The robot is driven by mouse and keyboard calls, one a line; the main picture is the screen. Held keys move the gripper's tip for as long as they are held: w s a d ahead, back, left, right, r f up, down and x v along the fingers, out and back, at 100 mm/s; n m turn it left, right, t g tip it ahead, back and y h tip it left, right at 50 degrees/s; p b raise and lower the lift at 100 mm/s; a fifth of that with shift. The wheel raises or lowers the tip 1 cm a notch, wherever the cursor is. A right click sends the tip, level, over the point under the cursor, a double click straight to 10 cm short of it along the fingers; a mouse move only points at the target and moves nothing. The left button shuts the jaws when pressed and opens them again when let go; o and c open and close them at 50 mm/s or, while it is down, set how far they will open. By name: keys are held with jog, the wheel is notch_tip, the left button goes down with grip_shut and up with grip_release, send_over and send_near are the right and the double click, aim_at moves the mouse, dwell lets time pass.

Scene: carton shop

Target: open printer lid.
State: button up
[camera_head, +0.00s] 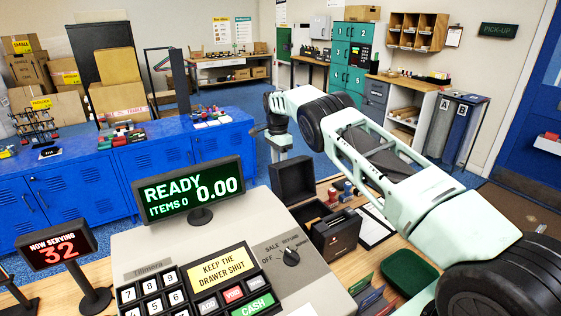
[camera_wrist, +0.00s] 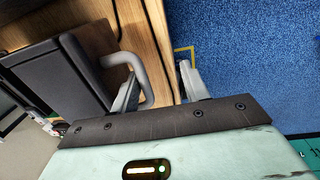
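A dark box-shaped thing (camera_head: 293,180), which looks like the printer, stands on the wooden counter behind the till in the head view. In the wrist view a dark body (camera_wrist: 55,80), apparently the same printer, lies at the left, with a grey loop handle (camera_wrist: 147,78) sticking out from it.
The till (camera_head: 225,265) with its display (camera_head: 190,190) fills the near counter. A dark labelled box (camera_head: 336,235), a clipboard (camera_head: 373,228) and a green tray (camera_head: 410,272) stand right of it. Blue floor (camera_wrist: 240,50) lies beyond the counter's edge.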

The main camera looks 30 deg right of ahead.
jog(key=shift+w+a+r, duration=0.2)
jog(key=shift+w+r, duration=0.05)
jog(key=shift+r, duration=0.15)
notch_tip(320, 180, up, 11)
jog(key=p, duration=0.8)
jog(key=shift+w+d+r, duration=0.15)
jog(key=shift+w, duration=0.05)
